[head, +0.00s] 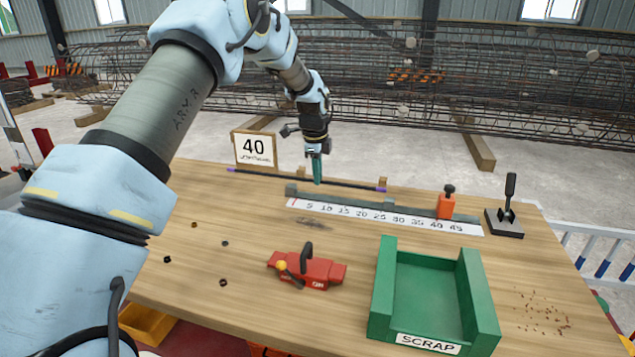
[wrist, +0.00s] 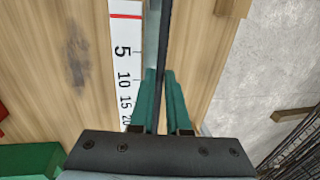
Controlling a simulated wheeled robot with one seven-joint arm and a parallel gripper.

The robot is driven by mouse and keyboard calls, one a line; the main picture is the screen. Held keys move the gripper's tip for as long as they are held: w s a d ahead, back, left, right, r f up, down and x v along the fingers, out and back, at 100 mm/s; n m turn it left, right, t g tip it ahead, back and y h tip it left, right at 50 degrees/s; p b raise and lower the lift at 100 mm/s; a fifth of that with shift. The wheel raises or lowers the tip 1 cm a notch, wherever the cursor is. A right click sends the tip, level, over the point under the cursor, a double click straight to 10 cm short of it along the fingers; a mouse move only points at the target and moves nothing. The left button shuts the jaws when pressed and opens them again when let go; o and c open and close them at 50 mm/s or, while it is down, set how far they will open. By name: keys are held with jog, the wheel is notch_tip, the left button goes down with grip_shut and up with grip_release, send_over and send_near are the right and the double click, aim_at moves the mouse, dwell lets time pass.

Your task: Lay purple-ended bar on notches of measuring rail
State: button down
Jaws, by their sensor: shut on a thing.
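The purple-ended bar (head: 350,184) is thin and dark, and lies roughly level behind the measuring rail (head: 420,210) in the head view. In the wrist view the dark bar (wrist: 164,45) runs between the fingers (wrist: 160,100), alongside the rail's white number scale (wrist: 124,25). The rail is grey, with raised supports and numbers along its front. The bar's exact height above the table is unclear, and the notches are too small to make out.
A red clamp-like stop (head: 446,205) sits on the rail's right part. Small wooden blocks (head: 382,182) stand behind the bar.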

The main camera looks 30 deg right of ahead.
jog(key=shift+f+p, duration=0.3)
jog(key=shift+f, duration=1.15)
jog(key=shift+f, duration=0.1)
jog(key=shift+f, duration=0.1)
jog(key=c, duration=0.9)
grip_release()
